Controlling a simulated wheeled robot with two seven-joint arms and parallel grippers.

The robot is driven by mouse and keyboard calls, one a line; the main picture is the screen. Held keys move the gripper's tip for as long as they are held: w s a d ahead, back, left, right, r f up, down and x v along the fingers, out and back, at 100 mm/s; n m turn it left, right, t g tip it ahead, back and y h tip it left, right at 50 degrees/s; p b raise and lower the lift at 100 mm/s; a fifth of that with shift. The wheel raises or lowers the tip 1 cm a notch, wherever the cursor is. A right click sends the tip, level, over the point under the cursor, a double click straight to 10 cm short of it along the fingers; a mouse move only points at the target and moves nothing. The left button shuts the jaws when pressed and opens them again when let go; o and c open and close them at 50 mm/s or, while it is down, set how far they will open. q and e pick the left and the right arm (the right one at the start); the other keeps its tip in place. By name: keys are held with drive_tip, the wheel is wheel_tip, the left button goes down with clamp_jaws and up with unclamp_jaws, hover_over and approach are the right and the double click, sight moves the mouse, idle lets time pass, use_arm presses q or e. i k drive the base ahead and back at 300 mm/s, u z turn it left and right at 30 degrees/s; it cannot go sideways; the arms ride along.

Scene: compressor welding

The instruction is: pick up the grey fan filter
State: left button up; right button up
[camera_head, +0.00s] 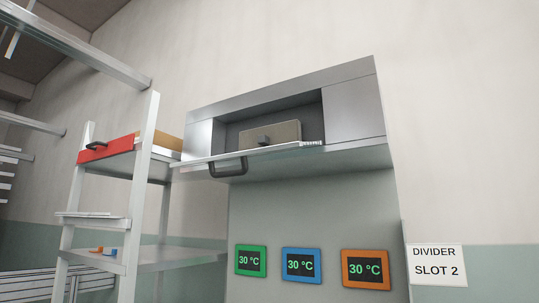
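A flat grey-beige panel (287,132) with a small dark knob (263,140) stands upright inside the open recess of a metal cabinet (353,106), in the middle of the view. It is the only thing here that looks like the grey fan filter, but I cannot be sure that it is. Its lower edge is hidden behind the cabinet's front ledge. Neither of my grippers is in view.
A flap with a dark handle (228,168) juts from the cabinet's front. Three temperature displays (301,265) are below. A metal shelf rack (140,190) stands at left, holding a red box (106,149). A "DIVIDER SLOT 2" sign (436,264) is at lower right.

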sight(285, 133)
drive_tip(key=i, duration=0.2)
drive_tip(key=u, duration=0.05)
drive_tip(key=k, duration=1.15)
drive_tip(key=z, duration=0.75)
drive_tip(key=i, duration=0.8)
drive_tip(key=u, duration=0.35)
